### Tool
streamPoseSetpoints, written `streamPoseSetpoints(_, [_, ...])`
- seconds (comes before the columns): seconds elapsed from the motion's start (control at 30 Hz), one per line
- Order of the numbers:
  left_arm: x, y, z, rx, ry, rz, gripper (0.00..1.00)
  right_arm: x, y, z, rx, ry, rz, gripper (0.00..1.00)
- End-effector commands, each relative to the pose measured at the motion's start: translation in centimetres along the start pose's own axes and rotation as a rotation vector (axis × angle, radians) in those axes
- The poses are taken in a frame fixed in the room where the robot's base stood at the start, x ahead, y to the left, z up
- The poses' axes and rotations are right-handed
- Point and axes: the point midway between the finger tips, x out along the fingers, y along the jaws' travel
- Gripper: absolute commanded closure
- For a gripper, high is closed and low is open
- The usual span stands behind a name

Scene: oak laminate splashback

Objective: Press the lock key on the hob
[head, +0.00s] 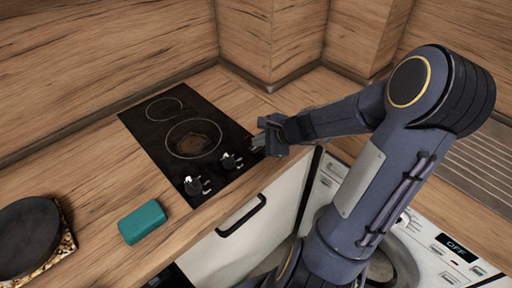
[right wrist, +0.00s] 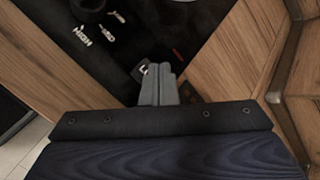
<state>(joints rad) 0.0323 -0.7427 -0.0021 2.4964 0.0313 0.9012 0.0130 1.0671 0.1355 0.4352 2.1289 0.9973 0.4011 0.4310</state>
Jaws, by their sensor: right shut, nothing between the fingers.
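The black hob (head: 170,145) is set into the wooden worktop, with two ring zones and two knobs along its front edge. My right gripper (head: 258,142) is at the hob's right front corner, its fingers closed and empty. In the right wrist view the shut fingers (right wrist: 158,85) reach over the black hob surface (right wrist: 130,50). A small key with a white mark (right wrist: 143,69) shows just left of the fingertips, partly hidden by them. I cannot tell whether the fingertips touch the surface. My left gripper is out of view.
A knob (right wrist: 88,8) with a "HIGH" label beside it is near the fingers. A teal sponge (head: 142,222) and a dark pan (head: 28,236) lie on the worktop at left. Wooden walls rise behind the hob. A washing machine (head: 440,262) stands below at right.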

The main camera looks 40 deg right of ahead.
Motion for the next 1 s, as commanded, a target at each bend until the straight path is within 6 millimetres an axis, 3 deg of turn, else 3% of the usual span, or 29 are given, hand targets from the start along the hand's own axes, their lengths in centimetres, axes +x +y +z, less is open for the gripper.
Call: streamPoseSetpoints(1.0, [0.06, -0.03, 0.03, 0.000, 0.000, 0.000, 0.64, -0.08, -0.07, 0.07, 0.000, 0.000, 0.000, 1.00])
